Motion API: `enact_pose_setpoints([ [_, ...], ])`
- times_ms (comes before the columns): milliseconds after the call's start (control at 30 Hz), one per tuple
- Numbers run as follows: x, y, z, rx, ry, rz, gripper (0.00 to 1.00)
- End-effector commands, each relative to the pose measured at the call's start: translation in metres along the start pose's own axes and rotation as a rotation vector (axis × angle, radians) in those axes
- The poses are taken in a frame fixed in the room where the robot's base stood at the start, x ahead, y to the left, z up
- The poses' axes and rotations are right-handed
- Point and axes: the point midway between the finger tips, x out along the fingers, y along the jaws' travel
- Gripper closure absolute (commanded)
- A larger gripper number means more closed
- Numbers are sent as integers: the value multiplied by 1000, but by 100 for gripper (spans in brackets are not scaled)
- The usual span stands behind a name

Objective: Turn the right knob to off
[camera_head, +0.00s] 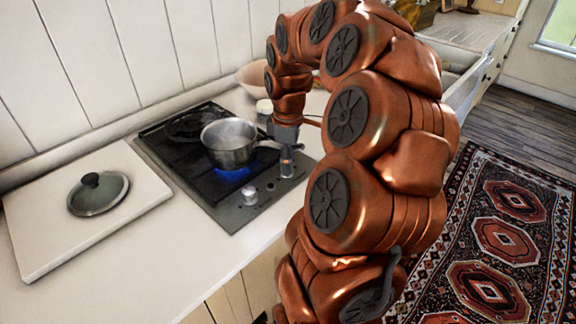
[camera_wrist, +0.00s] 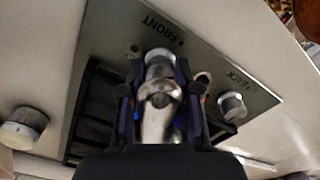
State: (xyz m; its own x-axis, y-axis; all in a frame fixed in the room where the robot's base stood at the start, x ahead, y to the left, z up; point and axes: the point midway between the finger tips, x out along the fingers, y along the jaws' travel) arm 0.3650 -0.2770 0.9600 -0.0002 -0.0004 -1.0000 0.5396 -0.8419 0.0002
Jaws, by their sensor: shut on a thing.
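The stovetop (camera_head: 190,170) has two silver knobs on its front strip. The left knob (camera_head: 249,195) is free; it also shows in the wrist view (camera_wrist: 232,105), near the word BACK. The knob's exact angle cannot be told. A blue flame (camera_head: 233,174) burns under the pot (camera_head: 229,140).
The pot's handle reaches right, close to my gripper. A white container (camera_head: 264,110) stands behind. A white board (camera_head: 85,215) with a round lid (camera_head: 98,193) lies to the left. The counter in front of the stove is clear.

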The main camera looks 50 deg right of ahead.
Motion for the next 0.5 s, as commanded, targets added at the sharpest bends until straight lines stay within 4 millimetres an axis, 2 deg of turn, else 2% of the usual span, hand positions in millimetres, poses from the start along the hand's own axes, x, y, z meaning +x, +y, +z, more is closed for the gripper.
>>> enact_pose_setpoints([
  [200,3,0,0,141,-1,1,100],
  [500,1,0,0,256,1,1,100],
])
